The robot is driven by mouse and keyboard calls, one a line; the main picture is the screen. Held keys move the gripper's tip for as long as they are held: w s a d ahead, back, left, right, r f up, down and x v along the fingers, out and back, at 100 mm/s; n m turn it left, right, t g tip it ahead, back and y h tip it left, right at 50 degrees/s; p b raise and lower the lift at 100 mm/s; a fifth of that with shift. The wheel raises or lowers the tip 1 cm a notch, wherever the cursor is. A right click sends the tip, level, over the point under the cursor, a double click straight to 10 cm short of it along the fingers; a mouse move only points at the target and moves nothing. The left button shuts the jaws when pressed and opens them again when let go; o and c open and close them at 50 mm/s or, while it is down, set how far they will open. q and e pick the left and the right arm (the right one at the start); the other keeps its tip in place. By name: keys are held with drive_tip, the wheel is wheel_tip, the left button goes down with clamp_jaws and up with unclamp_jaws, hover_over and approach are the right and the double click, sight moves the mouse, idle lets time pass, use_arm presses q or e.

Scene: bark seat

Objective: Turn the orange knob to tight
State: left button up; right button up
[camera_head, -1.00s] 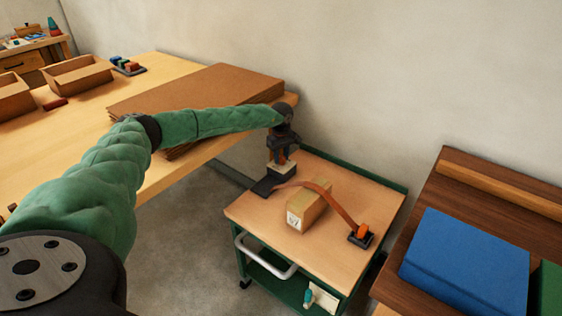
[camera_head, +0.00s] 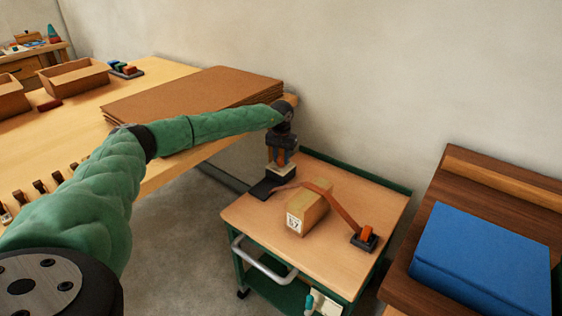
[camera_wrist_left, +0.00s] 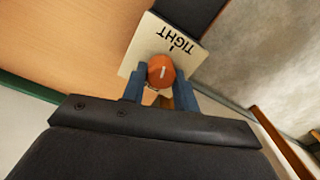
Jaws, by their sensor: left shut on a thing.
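The orange knob (camera_wrist_left: 160,68) sits in front of a cream plate (camera_wrist_left: 139,63) marked TIGHT in the left wrist view. A pale line shows on the knob's face, and a short dark mark stands beside the word on the plate. My left gripper (camera_wrist_left: 161,85) has its blue fingers on both sides of the knob, shut on it. In the head view my left gripper (camera_head: 281,160) reaches down at the cart's back left corner, where it mostly hides the knob. My right gripper is not in view.
A brown strap (camera_head: 340,209) runs from a dark base (camera_head: 264,188) over a wooden block (camera_head: 308,211) to an orange-and-black fitting (camera_head: 365,236) on the cart top (camera_head: 255,215). A workbench with brown boards (camera_head: 190,93) lies left; a blue box (camera_head: 480,258) lies right.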

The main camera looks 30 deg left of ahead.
sight(282, 158)
use_arm(q)
drive_tip(key=shift+m+b, duration=0.55)
drive_tip(key=shift+m, duration=1.05)
drive_tip(key=o, duration=1)
drive_tip(key=shift+c, duration=0.2)
wheel_tip(282, 158, up, 8)
drive_tip(key=shift+f, duration=0.2)
drive_tip(key=shift+r, duration=0.1)
